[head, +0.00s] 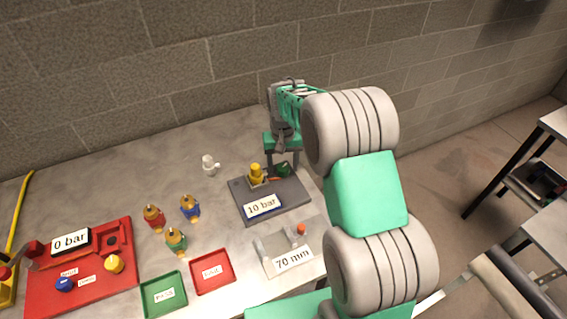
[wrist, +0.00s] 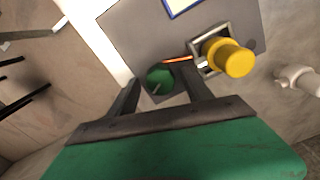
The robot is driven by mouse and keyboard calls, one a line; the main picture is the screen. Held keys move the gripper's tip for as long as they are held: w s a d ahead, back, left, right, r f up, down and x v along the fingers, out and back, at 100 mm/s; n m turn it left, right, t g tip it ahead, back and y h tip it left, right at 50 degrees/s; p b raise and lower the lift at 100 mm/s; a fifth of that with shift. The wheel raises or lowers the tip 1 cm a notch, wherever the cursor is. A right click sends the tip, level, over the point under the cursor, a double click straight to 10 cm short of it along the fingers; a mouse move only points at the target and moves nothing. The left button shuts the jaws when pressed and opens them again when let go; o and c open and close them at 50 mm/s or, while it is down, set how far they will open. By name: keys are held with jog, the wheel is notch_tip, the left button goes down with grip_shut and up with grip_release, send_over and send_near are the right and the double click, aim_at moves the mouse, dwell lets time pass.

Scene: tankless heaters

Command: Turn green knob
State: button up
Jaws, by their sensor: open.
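The green knob (head: 282,169) is on the right part of the dark grey plate (head: 296,194) marked "10 bar". In the wrist view the round green knob (wrist: 159,79) shows between the fingertips of my gripper (wrist: 160,76). The two dark fingers are open, one on either side of the knob. I cannot tell whether they touch it or how far above it they are. In the head view my gripper (head: 284,150) is over the knob's end of the plate, partly covering the knob.
A yellow fitting (head: 256,173) in a square holder stands close beside the knob; it also shows in the wrist view (wrist: 235,60). A white valve piece (head: 209,165) lies behind. Colored fittings, a green tray (head: 164,311) and a red tray (head: 228,285) are left. The brick wall is close behind.

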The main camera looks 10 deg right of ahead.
grip_shut()
dwell(0.6)
